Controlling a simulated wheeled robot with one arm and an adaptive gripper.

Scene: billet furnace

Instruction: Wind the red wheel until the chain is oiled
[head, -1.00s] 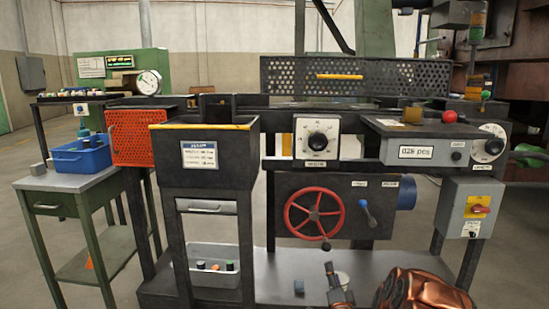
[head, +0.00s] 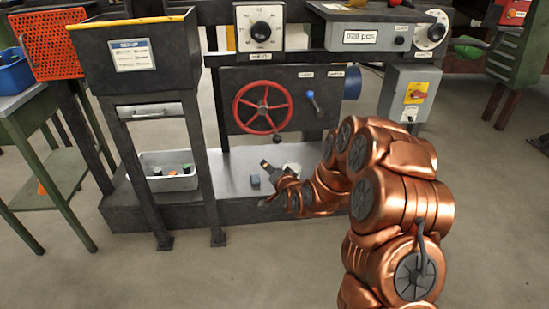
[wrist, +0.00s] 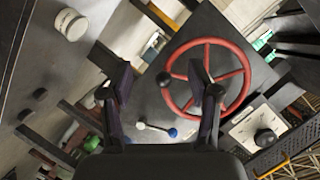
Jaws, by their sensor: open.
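The red wheel (head: 263,107) is a spoked handwheel on the dark front panel of the machine. A dark knob (head: 277,139) sits at its lower right rim. In the wrist view the red wheel (wrist: 207,80) shows ahead, right of centre, partly behind one finger. My gripper (head: 266,182) is low in front of the machine, below the wheel and apart from it. In the wrist view my gripper (wrist: 160,88) has its two dark fingers spread with nothing between them. No chain can be made out.
A blue-knobbed lever (head: 312,99) is right of the wheel. A white dial (head: 260,27) is above it. A grey box with a yellow and red switch (head: 410,95) stands at the right. A grey bin (head: 166,172) with small parts is lower left. The floor in front is clear.

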